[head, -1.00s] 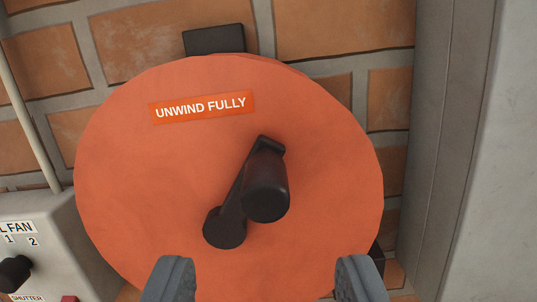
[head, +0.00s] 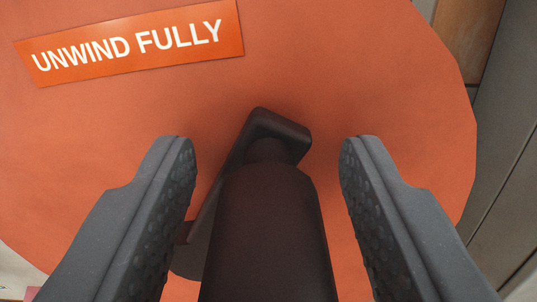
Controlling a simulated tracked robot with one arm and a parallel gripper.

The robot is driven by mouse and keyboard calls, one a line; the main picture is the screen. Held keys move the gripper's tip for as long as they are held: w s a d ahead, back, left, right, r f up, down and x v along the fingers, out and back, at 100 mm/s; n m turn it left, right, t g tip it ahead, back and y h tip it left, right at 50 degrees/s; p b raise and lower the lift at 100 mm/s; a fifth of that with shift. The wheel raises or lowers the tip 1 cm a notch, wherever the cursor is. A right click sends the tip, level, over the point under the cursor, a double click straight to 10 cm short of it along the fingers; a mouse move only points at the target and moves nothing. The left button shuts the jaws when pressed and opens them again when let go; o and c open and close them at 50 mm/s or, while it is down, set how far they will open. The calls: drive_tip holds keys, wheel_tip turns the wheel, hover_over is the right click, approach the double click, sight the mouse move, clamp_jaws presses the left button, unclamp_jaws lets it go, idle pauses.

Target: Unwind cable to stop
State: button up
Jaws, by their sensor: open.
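The orange cable reel (head: 370,60) fills most of the head view, its round face toward me. A label reading "UNWIND FULLY" (head: 130,42) is stuck on its upper left. A black crank arm (head: 285,128) runs from the lower left up to the middle of the face. Its dark knob handle (head: 268,230) points toward the camera. My gripper (head: 268,150) is open, with one finger on each side of the handle and a visible gap on both sides. No cable is in view.
A pale thing with a bit of red shows at the lower left corner.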

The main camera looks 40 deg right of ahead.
clamp_jaws()
drive_tip(key=shift+w, duration=0.1)
